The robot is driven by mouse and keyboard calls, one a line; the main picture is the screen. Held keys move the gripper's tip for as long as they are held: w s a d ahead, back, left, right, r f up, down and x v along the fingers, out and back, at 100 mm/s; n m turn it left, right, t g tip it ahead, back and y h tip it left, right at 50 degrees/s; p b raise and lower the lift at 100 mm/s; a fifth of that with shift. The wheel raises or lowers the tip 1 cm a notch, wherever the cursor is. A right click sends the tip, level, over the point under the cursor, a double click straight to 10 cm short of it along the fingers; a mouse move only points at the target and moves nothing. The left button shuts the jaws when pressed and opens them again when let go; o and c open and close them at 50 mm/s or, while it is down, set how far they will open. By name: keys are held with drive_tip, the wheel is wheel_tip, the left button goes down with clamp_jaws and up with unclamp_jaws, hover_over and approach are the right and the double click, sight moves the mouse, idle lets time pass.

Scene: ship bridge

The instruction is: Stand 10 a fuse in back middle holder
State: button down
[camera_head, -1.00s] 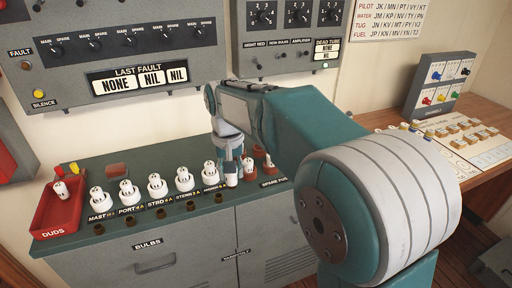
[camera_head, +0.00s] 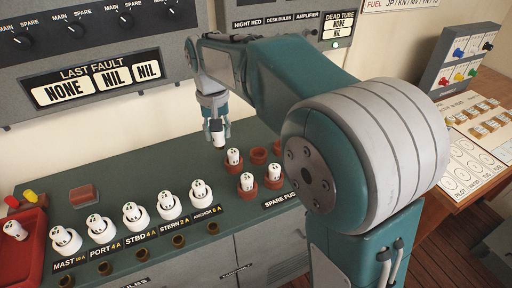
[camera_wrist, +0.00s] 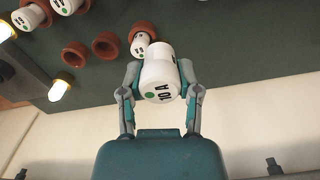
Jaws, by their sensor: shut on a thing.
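My gripper (camera_head: 214,126) is shut on a white fuse (camera_wrist: 160,82), marked 10 A with a green dot in the wrist view. In the head view the held fuse hangs upright above the rear of the cabinet top, left of the spare fuse holders. The back middle holder (camera_head: 258,155) is a red-brown ring and looks empty; it also shows in the wrist view (camera_wrist: 105,44). The back left holder has a fuse (camera_head: 234,157) in it. The back right holder (camera_wrist: 75,53) looks empty. Two front holders hold fuses (camera_head: 247,182) (camera_head: 273,171).
A row of white fuses in holders (camera_head: 134,217) stands left along the cabinet front. A red duds tray (camera_head: 33,258) with a fuse is at far left. A red-brown block (camera_head: 84,195) lies behind the row. The wall panel (camera_head: 100,65) rises behind.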

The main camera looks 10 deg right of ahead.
drive_tip(key=w+d+f, duration=0.2)
drive_tip(key=d, duration=0.1)
drive_tip(key=w+d+f, duration=0.2)
drive_tip(key=d+f, duration=0.1)
drive_tip(key=w+d+f, duration=0.1)
drive_tip(key=d+f, duration=0.2)
drive_tip(key=d, duration=0.1)
drive_tip(key=shift+w+d, duration=0.1)
drive_tip(key=shift+w, duration=0.3)
drive_tip(key=shift+w+d+f, duration=0.2)
drive_tip(key=shift+d+f, duration=0.1)
drive_tip(key=shift+f, duration=0.15)
drive_tip(key=shift+w+d+f, duration=0.15)
drive_tip(key=shift+d+f, duration=0.1)
drive_tip(key=shift+f, duration=0.15)
wheel_tip(320, 180, down, 3)
drive_tip(key=shift+f, duration=0.1)
drive_tip(key=shift+c, duration=1.5)
unclamp_jaws()
